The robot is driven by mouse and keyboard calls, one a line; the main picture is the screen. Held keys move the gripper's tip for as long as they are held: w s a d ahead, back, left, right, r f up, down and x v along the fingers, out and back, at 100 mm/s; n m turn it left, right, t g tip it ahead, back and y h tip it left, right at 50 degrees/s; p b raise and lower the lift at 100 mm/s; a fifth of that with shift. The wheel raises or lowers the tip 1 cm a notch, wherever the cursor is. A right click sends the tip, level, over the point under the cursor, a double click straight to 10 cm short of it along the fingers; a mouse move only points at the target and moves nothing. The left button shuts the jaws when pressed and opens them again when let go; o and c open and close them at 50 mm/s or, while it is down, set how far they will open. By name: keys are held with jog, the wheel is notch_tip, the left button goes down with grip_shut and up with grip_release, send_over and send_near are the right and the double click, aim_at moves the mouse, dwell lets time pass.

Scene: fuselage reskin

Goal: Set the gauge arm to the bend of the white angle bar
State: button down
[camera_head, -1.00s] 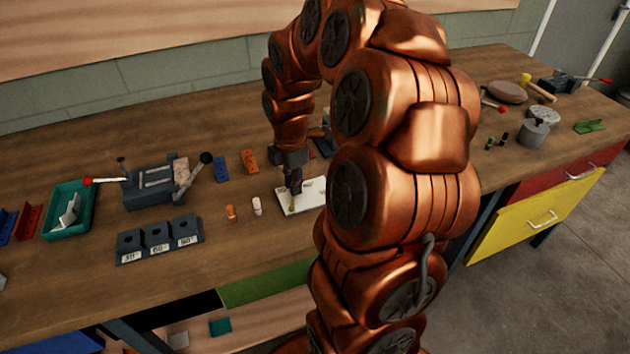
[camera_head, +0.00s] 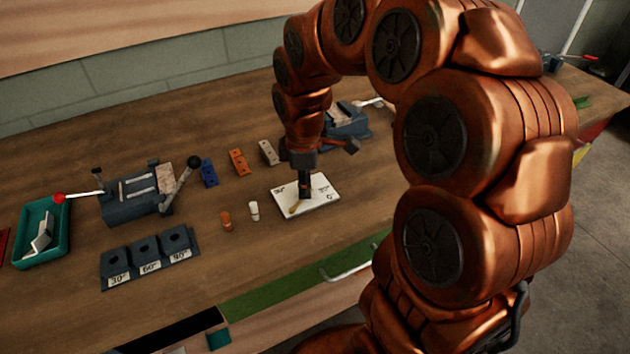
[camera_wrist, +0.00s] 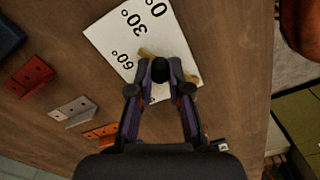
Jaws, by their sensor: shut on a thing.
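The gauge is a white plate (camera_head: 322,200) on the bench, with 0°, 30° and 60° marks that show in the wrist view (camera_wrist: 112,36). Its brass-coloured gauge arm (camera_head: 294,208) lies on the plate and is partly hidden by my fingers; parts show on both sides of them in the wrist view (camera_wrist: 194,79). My gripper (camera_head: 304,194) points down over the plate, shut at the gauge arm, with a dark round piece between the fingertips (camera_wrist: 160,70). The exact arm reading is hidden. A white angle bar (camera_head: 42,236) lies tilted in the teal tray (camera_head: 62,246) at the left.
A vise-like fixture (camera_head: 135,200) with a red-knobbed lever stands right of the tray. Blocks (camera_head: 148,254) labelled 30°, 60° and 90° sit in front. Orange (camera_head: 226,221) and white (camera_head: 254,211) pegs stand left of the gauge. Blue, orange and white holed bars (camera_head: 268,152) lie behind.

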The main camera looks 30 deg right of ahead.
dwell(0.4)
jog(key=c, duration=1.1)
grip_release()
notch_tip(320, 180, up, 12)
jog(key=s+a+f+m+g+p, duration=0.1)
jog(key=s+m, duration=0.5)
jog(key=s, duration=0.6)
jog(key=s+a+f+m+p, duration=0.2)
jog(key=s+m+p, duration=0.3)
jog(key=s, duration=0.7)
jog(key=shift+a+f+m+g, duration=0.25)
jog(key=shift+a+m+g, duration=0.15)
jog(key=shift+a+m, duration=0.45)
